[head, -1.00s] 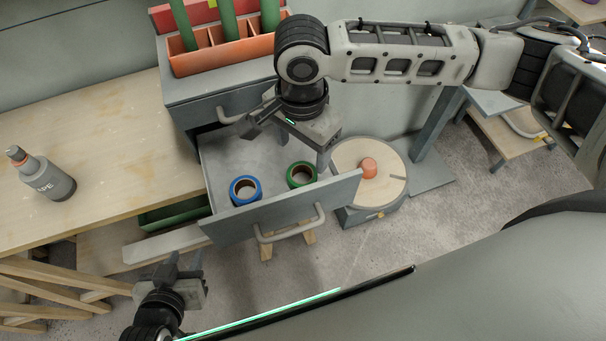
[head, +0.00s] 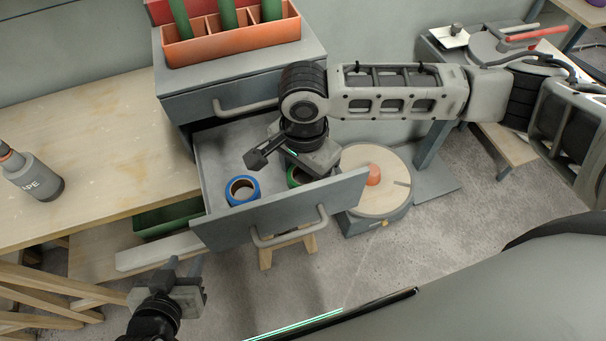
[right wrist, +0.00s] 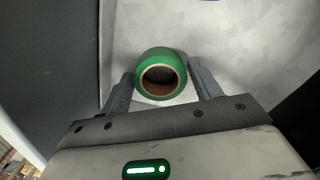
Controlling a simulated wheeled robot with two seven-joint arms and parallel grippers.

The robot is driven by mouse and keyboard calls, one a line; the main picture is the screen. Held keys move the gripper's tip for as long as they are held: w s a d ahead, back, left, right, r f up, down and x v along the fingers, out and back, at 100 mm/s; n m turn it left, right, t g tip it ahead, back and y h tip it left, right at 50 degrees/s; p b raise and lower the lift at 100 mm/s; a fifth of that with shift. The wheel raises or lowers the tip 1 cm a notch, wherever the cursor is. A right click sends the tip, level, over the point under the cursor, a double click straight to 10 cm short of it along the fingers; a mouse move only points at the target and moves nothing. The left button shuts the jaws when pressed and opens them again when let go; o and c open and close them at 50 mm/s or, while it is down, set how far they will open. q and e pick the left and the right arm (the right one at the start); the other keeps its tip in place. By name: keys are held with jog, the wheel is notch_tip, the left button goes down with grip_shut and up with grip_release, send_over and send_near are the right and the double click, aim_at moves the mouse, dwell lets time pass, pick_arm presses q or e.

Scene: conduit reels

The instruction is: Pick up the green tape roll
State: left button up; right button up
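The green tape roll (head: 293,177) lies in the open grey drawer (head: 229,232), partly hidden behind my right gripper in the head view. In the right wrist view the green tape roll (right wrist: 161,76) shows its tan core, between the tips of my right gripper (right wrist: 161,85). That gripper's two fingers are spread, with one on each side of the roll. In the head view my right gripper (head: 285,170) reaches down into the drawer. My left gripper (head: 185,268) is in front of the drawer at lower left, its fingers apart and nothing between them.
A blue tape roll (head: 242,190) lies in the drawer left of the green one. The drawer front with its handle stands between me and the rolls. An orange divided box (head: 230,43) sits on the cabinet. A round wooden-topped stool (head: 376,190) stands right of the drawer.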

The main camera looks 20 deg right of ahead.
jog(key=c, duration=0.4)
jog(key=shift+c, duration=0.2)
jog(key=shift+p, duration=0.8)
jog(key=shift+r+p, duration=1.45)
jog(key=shift+p, duration=0.4)
jog(key=shift+r, duration=0.1)
notch_tip(320, 180, up, 7)
